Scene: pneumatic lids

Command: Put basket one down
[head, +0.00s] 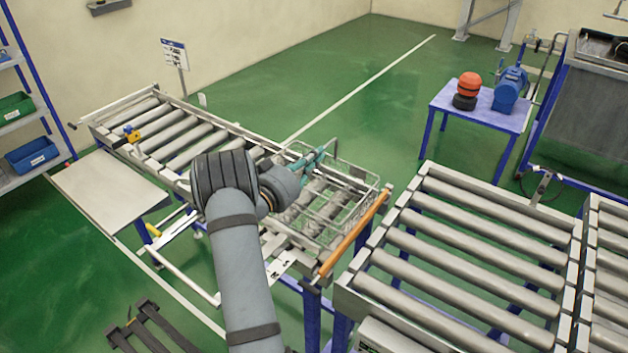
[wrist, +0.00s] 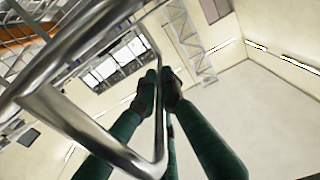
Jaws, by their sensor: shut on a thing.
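A wire basket (head: 346,207) is at the right end of the left roller conveyor (head: 188,140), over its last rollers. I cannot tell if its bottom touches the rollers or hangs just above them. No mark on the basket is readable. My gripper (head: 318,156) has teal fingers and reaches to the basket's far upper rim. In the wrist view, the fingertips (wrist: 165,82) are shut on a shiny metal bar of the basket (wrist: 85,128). My arm hides part of the conveyor in the head view.
An orange bar (head: 353,234) crosses the conveyor's right end beside the basket. A second roller conveyor (head: 465,255) stands to the right past a gap. A small blue table (head: 482,107) holds a red-and-black object and a blue device. Green floor is open behind the basket.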

